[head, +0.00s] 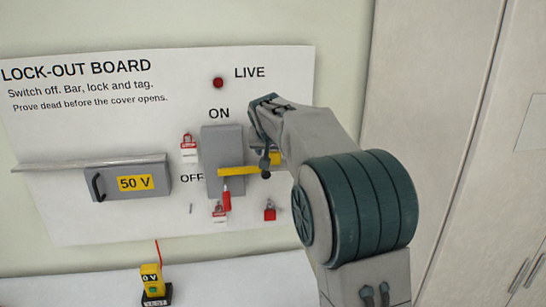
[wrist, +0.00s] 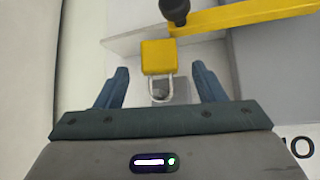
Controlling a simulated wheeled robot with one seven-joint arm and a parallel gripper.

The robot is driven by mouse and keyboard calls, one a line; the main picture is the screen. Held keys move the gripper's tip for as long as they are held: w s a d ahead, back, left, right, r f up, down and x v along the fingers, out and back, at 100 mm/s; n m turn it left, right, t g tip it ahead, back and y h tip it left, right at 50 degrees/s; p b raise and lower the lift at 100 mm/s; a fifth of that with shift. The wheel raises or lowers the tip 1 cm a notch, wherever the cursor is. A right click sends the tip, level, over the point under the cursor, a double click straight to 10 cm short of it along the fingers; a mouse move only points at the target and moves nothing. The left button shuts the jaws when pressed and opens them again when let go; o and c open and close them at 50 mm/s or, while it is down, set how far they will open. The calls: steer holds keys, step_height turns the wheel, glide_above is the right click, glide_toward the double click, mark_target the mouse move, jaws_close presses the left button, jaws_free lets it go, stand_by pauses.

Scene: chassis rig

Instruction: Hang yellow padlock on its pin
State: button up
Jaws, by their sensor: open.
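The yellow padlock (wrist: 160,57) shows in the wrist view, with its pale shackle between my two fingers. A small grey part shows inside the shackle loop; I cannot tell whether the shackle hangs on it. My gripper (wrist: 160,68) is open, one finger on each side of the padlock, with gaps on both sides. The wrist picture is upside down, so the padlock's body is below its shackle. In the head view my gripper (head: 260,133) is at the right edge of the grey switch box, and a bit of the yellow padlock (head: 276,158) shows beside it, partly hidden.
A yellow bar (head: 238,171) with a black knob crosses the grey switch box (head: 222,145), close to the padlock. Red padlocks (head: 188,141) are on the board (head: 100,215). A yellow tester (head: 151,278) stands below. A pale cabinet (head: 450,120) is at right.

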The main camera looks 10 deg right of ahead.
steer(key=b+v, duration=0.2)
steer(key=v, duration=0.9)
steer(key=s+d+f+n+g+y+b, duration=0.1)
steer(key=s+f+g, duration=0.1)
steer(key=s+f, duration=1.1)
steer(key=s+d+f+n+g+y+b, duration=0.1)
steer(key=s+f+n+g, duration=0.1)
steer(key=s+f, duration=1.1)
steer(key=s, duration=0.7)
steer(key=shift+s+d+f+g, duration=0.2)
steer(key=shift+s+d+g, duration=0.1)
steer(key=shift+g, duration=0.1)
